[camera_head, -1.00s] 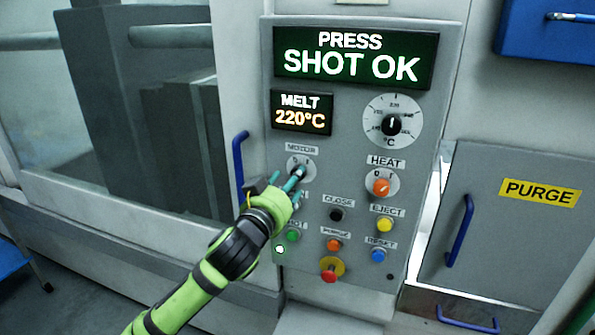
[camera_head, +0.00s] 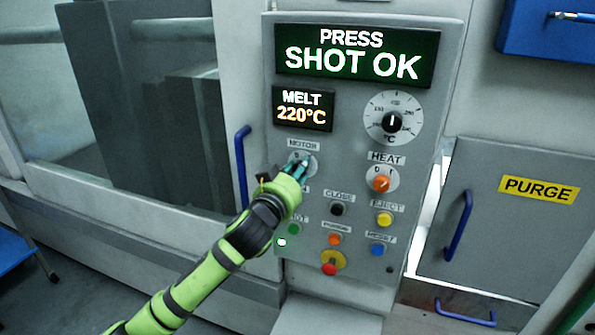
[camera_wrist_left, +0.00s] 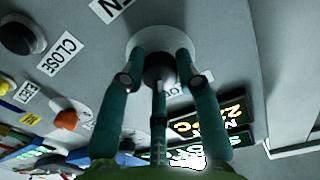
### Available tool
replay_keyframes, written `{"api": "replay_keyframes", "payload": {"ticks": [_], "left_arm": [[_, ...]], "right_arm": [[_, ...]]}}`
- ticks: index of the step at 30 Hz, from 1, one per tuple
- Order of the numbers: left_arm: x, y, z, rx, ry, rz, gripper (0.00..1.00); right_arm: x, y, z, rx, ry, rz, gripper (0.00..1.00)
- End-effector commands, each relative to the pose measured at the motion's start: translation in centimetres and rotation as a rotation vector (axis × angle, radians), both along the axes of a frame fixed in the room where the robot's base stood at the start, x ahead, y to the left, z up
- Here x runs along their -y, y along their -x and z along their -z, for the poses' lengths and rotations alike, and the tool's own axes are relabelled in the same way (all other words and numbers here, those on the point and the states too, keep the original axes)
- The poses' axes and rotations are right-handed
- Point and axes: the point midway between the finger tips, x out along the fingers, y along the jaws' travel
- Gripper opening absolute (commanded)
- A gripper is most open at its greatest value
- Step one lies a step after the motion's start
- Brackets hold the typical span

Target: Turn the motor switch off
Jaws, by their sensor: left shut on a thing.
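The motor switch sits under the MOTOR label on the grey control panel (camera_head: 350,115). In the left wrist view its black knob (camera_wrist_left: 159,70) stands on a pale round plate (camera_wrist_left: 137,42). My left gripper (camera_head: 298,168) is at the switch, its teal fingers around the knob and shut on it. The fingers also show in the left wrist view (camera_wrist_left: 160,75). In the head view the fingers hide most of the knob, and I cannot read its setting. My right gripper is not in view.
The orange HEAT switch (camera_head: 381,183) is to the right, with the temperature dial (camera_head: 392,122) above it. Several push buttons and a red emergency stop (camera_head: 329,269) are below. A blue handle (camera_head: 242,167) stands close left of the panel.

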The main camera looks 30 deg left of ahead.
Motion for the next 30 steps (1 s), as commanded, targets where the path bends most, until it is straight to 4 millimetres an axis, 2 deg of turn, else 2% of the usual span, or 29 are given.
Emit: {"api": "replay_keyframes", "payload": {"ticks": [11,30], "left_arm": [[0.0,0.0,0.1,0.034,0.146,-0.001,0.00],[0.0,0.0,-0.2,0.172,0.722,-0.001,0.00]], "right_arm": [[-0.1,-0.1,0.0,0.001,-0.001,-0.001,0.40],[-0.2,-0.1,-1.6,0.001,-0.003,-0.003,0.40]]}}
